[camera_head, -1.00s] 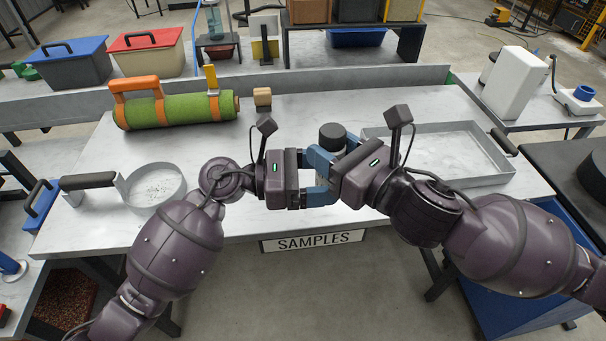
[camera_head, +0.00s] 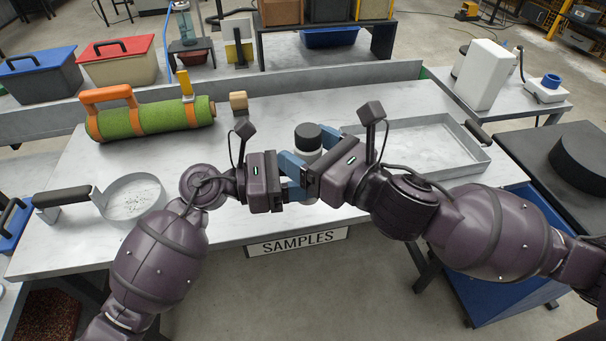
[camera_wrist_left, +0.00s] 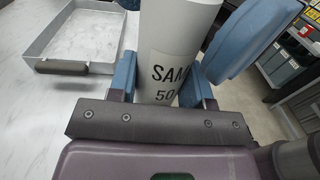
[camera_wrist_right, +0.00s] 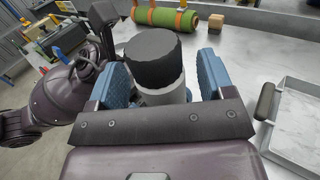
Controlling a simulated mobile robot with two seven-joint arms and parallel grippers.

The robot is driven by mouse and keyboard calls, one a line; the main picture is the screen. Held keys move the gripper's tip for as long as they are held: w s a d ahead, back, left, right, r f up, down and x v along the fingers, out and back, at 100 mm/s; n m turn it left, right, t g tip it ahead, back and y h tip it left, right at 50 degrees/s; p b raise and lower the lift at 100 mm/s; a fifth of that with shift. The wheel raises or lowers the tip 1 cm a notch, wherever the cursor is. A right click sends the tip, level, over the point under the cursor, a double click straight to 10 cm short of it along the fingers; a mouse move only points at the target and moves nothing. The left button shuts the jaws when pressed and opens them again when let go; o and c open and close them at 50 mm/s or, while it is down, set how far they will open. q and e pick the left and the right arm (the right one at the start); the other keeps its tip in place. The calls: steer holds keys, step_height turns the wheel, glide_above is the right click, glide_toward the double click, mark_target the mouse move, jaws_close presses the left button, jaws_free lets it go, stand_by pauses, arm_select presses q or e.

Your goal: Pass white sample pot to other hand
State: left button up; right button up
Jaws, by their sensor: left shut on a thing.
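The white sample pot (camera_head: 309,138) has a black lid and stands upright between my two grippers, above the bench. In the left wrist view its white body (camera_wrist_left: 180,35) carries partly hidden dark lettering. My left gripper (camera_head: 294,173) is shut on the pot, its blue fingers against both sides. My right gripper (camera_head: 318,165) is open, with its fingers on either side of the pot. In the right wrist view the black lid (camera_wrist_right: 153,58) rises between the fingers, with a gap to the right finger. In the head view the grippers hide much of the pot's body.
A round sieve (camera_head: 133,200) lies on the left of the bench, and a shallow metal tray (camera_head: 420,122) on the right. A green turf roll (camera_head: 150,119) with orange straps and a small wooden block (camera_head: 238,101) lie behind. The bench between is clear.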

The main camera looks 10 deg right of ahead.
steer(key=shift+r, duration=0.1)
step_height(320, 180, up, 10)
steer(key=shift+f, duration=0.2)
steer(key=shift+w+f+m, duration=0.2)
steer(key=shift+w+m, duration=0.05)
steer(key=shift+m, duration=0.25)
steer(key=w+d+f+m+t+h, duration=0.1)
steer(key=d+f+m+h, duration=0.3)
steer(key=f+m, duration=0.7)
steer(key=w+d+f+m+t+h, duration=0.1)
steer(key=w+d+f+m, duration=0.1)
steer(key=d+f+m, duration=0.65)
steer(key=s+d+f+m+g+h, duration=0.2)
steer(key=s+d+f+m+h, duration=0.1)
steer(key=s+f+m, duration=0.6)
steer(key=s+d+f+m+g+h, duration=0.2)
steer(key=s+d+f+m, duration=0.3)
steer(key=s+f+m, duration=0.5)
step_height(320, 180, down, 5)
steer(key=m+h, duration=0.1)
steer(key=m, duration=0.2)
steer(key=shift+d+g+h, duration=0.3)
steer(key=shift+d+h, duration=0.05)
steer(key=shift+h, duration=0.05)
steer(key=shift+m, duration=0.25)
